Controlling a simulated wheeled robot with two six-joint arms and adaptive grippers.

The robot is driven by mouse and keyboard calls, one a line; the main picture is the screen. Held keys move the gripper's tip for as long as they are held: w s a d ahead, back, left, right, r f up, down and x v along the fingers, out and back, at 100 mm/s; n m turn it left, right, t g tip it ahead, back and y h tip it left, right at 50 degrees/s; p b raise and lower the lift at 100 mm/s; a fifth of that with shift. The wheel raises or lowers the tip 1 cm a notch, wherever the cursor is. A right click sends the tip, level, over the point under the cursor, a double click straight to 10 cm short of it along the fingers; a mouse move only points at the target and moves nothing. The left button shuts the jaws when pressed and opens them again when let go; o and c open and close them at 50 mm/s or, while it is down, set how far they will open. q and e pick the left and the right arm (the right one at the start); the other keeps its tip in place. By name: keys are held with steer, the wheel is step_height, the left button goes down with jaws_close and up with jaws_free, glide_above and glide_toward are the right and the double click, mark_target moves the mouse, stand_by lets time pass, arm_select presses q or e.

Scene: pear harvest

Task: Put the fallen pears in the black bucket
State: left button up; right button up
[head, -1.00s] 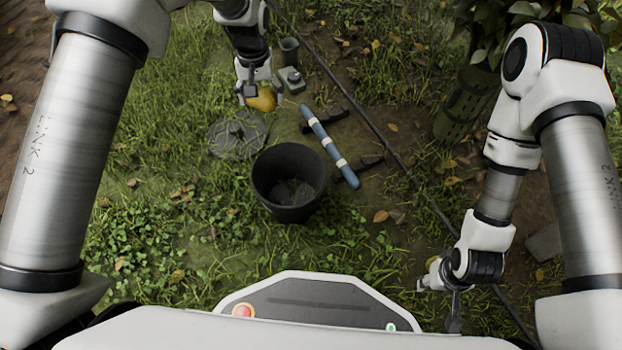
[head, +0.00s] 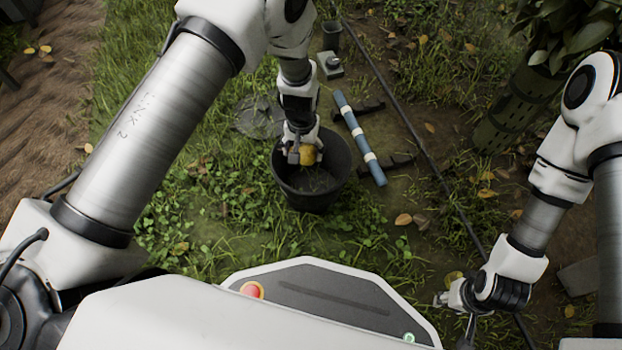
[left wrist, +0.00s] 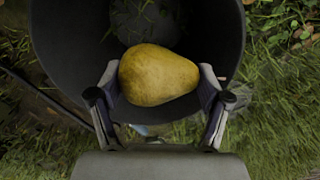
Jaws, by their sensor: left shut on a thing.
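The black bucket (head: 313,197) stands upright on the grass near the middle of the head view. My left gripper (head: 303,158) is shut on a yellow pear (head: 308,155) and holds it over the bucket's opening. In the left wrist view the pear (left wrist: 158,75) sits between the two fingers, with the bucket wall (left wrist: 75,50) around and behind it. Part of the bucket's inside shows some bits of green, and the rest is hidden by the pear and gripper. My right gripper (head: 455,305) hangs low at the right, and its fingers are too small to judge.
A blue and white tube (head: 359,139) lies on dark brackets right of the bucket. A round grey lid-like disc (head: 260,117) lies behind it to the left. A small grey device (head: 330,65) and a pot (head: 331,36) stand farther back. A thin dark pipe (head: 400,115) crosses the ground.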

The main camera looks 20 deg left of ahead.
arm_select(q)
steer(key=o, duration=1.2)
step_height(320, 180, up, 12)
steer(key=shift+f, duration=0.1)
